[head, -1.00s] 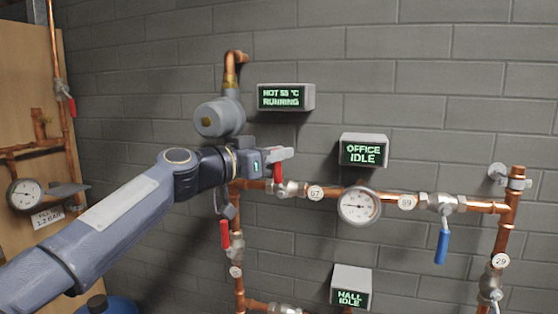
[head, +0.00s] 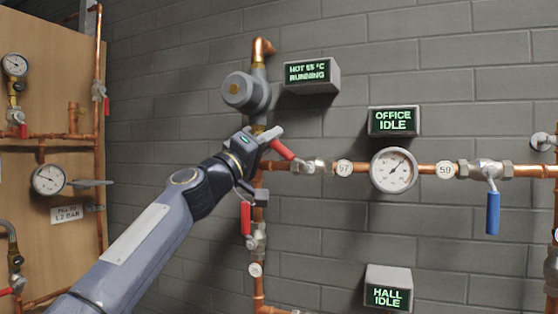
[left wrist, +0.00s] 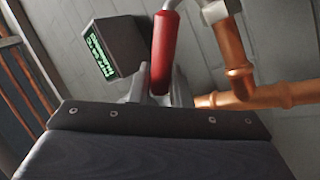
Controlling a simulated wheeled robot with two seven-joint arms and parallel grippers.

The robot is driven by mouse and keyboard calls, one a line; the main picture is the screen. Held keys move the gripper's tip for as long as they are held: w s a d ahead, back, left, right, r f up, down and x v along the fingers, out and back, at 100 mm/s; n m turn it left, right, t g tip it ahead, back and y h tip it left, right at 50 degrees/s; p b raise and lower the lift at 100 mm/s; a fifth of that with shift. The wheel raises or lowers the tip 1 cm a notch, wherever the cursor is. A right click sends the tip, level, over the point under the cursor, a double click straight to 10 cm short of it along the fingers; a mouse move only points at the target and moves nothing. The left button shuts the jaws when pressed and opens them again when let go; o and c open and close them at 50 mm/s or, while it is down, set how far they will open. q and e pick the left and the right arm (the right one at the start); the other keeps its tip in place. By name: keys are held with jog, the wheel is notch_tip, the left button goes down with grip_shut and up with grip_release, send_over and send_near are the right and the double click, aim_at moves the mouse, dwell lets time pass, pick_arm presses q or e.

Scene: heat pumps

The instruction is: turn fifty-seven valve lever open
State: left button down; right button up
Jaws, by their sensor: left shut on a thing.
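The fifty-seven valve (head: 316,166) sits on the horizontal copper pipe, left of its round white tag "57" (head: 344,168). Its red lever (head: 282,151) slants from the valve up and to the left, neither along the pipe nor square to it. My left gripper (head: 271,137) is shut on the lever's outer end. In the left wrist view the red lever (left wrist: 164,52) stands between my two fingers (left wrist: 161,90), with its end hidden low between them. My right gripper is not in view.
A grey pump (head: 246,92) is just above my left gripper. Another red lever (head: 246,219) hangs below it on the vertical pipe. A gauge (head: 394,170) and a blue-levered valve (head: 492,212) are to the right. An office display (head: 394,121) is above the gauge.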

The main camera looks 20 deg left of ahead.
pick_arm(q)
jog(key=shift+w+a+f+n+t+y+b, duration=0.1)
jog(key=shift+a+f+n+t+y+b, duration=0.35)
jog(key=shift+f+n+y+b, duration=1.2)
jog(key=shift+s+a+f+n+t+y+b, duration=0.1)
jog(key=shift+f+n+t+y+b, duration=0.2)
jog(key=shift+n+t+y+b, duration=1.45)
jog(key=shift+w+a+f+n+g+y+b, duration=0.1)
jog(key=shift+a+f+n+g+y+b, duration=0.5)
jog(key=shift+n, duration=2.3)
jog(key=shift+d+f, duration=0.3)
jog(key=shift+f, duration=0.2)
jog(key=c, duration=1.5)
grip_release()
jog(key=shift+y, duration=0.4)
jog(key=shift+o, duration=0.5)
jog(key=shift+r, duration=0.1)
